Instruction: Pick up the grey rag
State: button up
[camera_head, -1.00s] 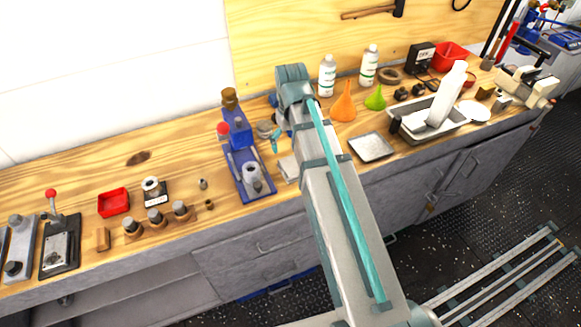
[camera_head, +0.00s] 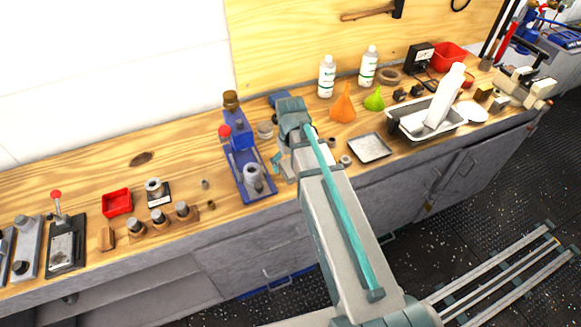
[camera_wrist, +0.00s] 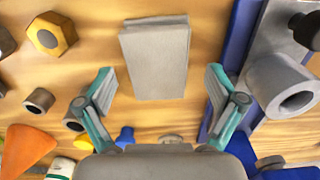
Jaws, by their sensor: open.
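The grey rag (camera_wrist: 155,58) looks like a folded, flat rectangular pad lying on the wooden bench in the wrist view. My gripper (camera_wrist: 160,84) is open, with one teal finger towards each side of the rag's near end. Nothing is between the fingers that I can see held, and whether they touch the rag or hover above it is unclear. In the head view my arm hides most of the rag's spot, and one teal finger shows beside the blue fixture.
The blue fixture (camera_head: 240,160) with a grey cylinder stands close to the left in the head view. A metal tray (camera_head: 370,147), orange funnel (camera_head: 343,108) and green funnel (camera_head: 375,101) are to the right. A brass nut (camera_wrist: 52,34) lies beside the rag in the wrist view.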

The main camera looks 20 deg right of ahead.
jog(key=shift+f, duration=0.25)
jog(key=c, duration=1.2)
jog(key=shift+r, duration=0.2)
jog(key=shift+r, duration=0.55)
jog(key=s+r, duration=0.1)
jog(key=r, duration=0.1)
jog(key=s+d+r+b, duration=0.1)
jog(key=r, duration=0.1)
jog(key=s+r+b, duration=0.1)
jog(key=s+r, duration=0.1)
jog(key=shift+s+d+r, duration=0.1)
jog(key=shift+d+r, duration=0.15)
jog(key=shift+d, duration=0.15)
jog(key=s+d+r+b, duration=0.1)
jog(key=s, duration=0.2)
jog(key=s+d+r+b, duration=0.1)
jog(key=s+r, duration=0.1)
jog(key=s+d+r+b, duration=0.1)
jog(key=s+r, duration=0.1)
jog(key=s, duration=0.1)
jog(key=shift+s+d, duration=0.35)
